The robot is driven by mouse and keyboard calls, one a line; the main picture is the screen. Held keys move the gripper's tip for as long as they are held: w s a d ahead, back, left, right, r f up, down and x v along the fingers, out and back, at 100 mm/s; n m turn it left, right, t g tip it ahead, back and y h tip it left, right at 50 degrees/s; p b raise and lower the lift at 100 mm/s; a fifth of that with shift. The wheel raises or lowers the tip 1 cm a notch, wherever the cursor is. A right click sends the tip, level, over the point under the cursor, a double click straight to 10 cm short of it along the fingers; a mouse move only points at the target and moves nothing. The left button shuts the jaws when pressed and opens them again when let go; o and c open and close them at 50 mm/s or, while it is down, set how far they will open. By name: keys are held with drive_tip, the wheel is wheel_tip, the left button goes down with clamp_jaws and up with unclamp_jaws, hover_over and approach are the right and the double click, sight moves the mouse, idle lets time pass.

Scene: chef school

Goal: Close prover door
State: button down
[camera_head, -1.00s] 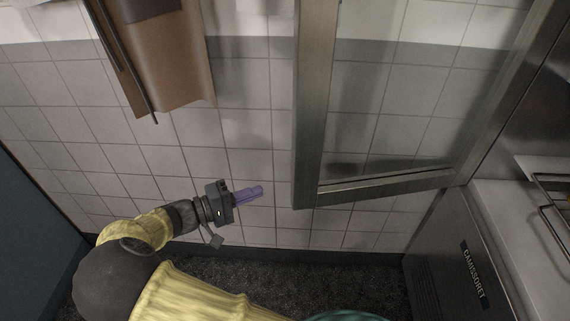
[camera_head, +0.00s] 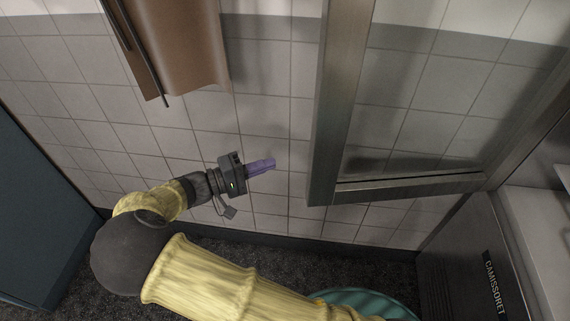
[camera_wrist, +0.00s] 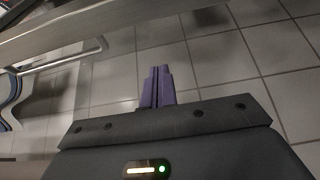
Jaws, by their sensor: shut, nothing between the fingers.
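The prover door (camera_head: 336,120) is a metal-framed glass door, standing open to the right of my gripper in the head view. White wall tiles show through its pane. The prover cabinet (camera_head: 478,258), marked "CAMISSORET", is at the lower right; its inside is hidden. My gripper (camera_head: 270,163) has purple fingers, pressed together and empty. It is left of the door's free lower corner, with a visible gap. In the wrist view the fingers (camera_wrist: 157,86) point towards tiles, and a metal frame bar (camera_wrist: 120,24), which looks like the door's, crosses the top.
A brown hanging panel (camera_head: 180,45) with a dark rod is on the wall at upper left. A dark blue surface (camera_head: 35,200) stands at far left. A teal round object (camera_head: 370,303) is at the bottom. Dark floor (camera_head: 235,255) lies below the wall.

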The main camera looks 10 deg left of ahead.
drive_tip(key=x, duration=0.9)
drive_tip(key=s, duration=0.1)
drive_tip(key=s+d+b, duration=0.1)
drive_tip(key=s, duration=0.1)
drive_tip(key=shift+s, duration=0.35)
drive_tip(key=shift+s, duration=0.1)
